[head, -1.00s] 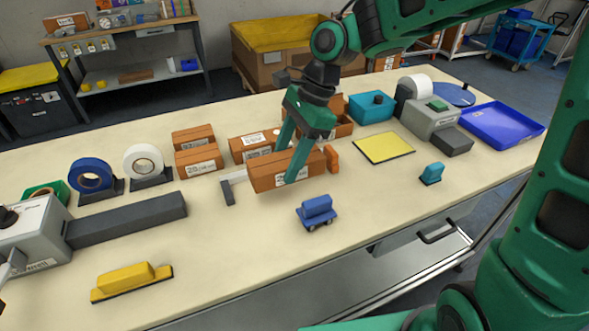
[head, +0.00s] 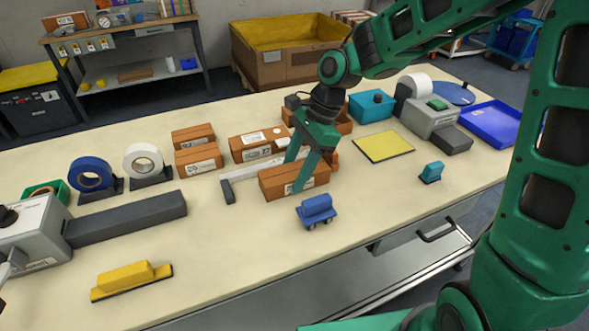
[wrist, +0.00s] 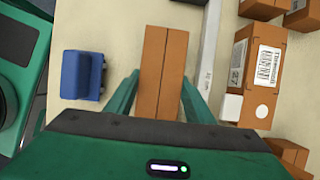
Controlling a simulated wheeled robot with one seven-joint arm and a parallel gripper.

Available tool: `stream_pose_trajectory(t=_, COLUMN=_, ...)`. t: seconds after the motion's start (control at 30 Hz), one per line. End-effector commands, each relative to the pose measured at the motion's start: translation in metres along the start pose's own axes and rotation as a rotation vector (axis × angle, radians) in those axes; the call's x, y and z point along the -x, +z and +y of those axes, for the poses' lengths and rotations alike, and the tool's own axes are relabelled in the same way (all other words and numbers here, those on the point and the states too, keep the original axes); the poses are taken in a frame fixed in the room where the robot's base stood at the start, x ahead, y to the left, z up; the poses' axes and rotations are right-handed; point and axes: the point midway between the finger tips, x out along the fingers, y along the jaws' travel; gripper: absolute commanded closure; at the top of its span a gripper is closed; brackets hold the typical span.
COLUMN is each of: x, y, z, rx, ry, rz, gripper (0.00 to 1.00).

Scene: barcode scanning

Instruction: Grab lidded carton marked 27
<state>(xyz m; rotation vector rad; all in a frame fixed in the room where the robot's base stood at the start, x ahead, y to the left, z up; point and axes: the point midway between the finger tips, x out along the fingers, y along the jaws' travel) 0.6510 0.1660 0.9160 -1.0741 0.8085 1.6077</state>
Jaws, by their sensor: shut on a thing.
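A brown carton (head: 278,186) with a lengthwise top seam is held between the fingers of my gripper (head: 300,172); it also shows in the wrist view (wrist: 162,62). It is at or just above the table, front side toward the head camera; its front label is too small to read. The carton marked 27 (wrist: 262,62) lies right of it in the wrist view, apart from my fingers (wrist: 155,98), with a white label and round white sticker. It seems to be the labelled carton (head: 250,150) behind the grey measuring tool in the head view.
A grey measuring tool (head: 227,190) lies between the two cartons. A blue wheeled block (head: 316,208) stands close in front of the held carton. Two smaller cartons (head: 197,157) stand at the left, an open brown bin (head: 340,128) behind. The front middle of the table is clear.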

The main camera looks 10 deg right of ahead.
Motion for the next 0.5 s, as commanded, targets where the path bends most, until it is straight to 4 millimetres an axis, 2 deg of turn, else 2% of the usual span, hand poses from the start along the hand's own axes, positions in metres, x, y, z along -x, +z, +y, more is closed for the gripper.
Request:
stream_pose_trajectory(t=0.03, x=-0.0014, y=-0.0005, z=-0.0001, rx=0.000, ry=0.000, rz=0.000, gripper=0.85)
stream_pose_trajectory(t=0.07, x=-0.0012, y=-0.0006, z=0.0000, rx=-0.001, ry=0.000, rz=0.000, gripper=0.45)
stream_pose_trajectory(t=0.1, x=-0.0008, y=-0.0014, z=0.0001, rx=-0.001, ry=0.000, rz=0.000, gripper=0.35)
stream_pose_trajectory(t=0.5, x=0.0042, y=-0.0007, z=0.0001, rx=-0.002, ry=-0.001, rz=0.000, gripper=0.33)
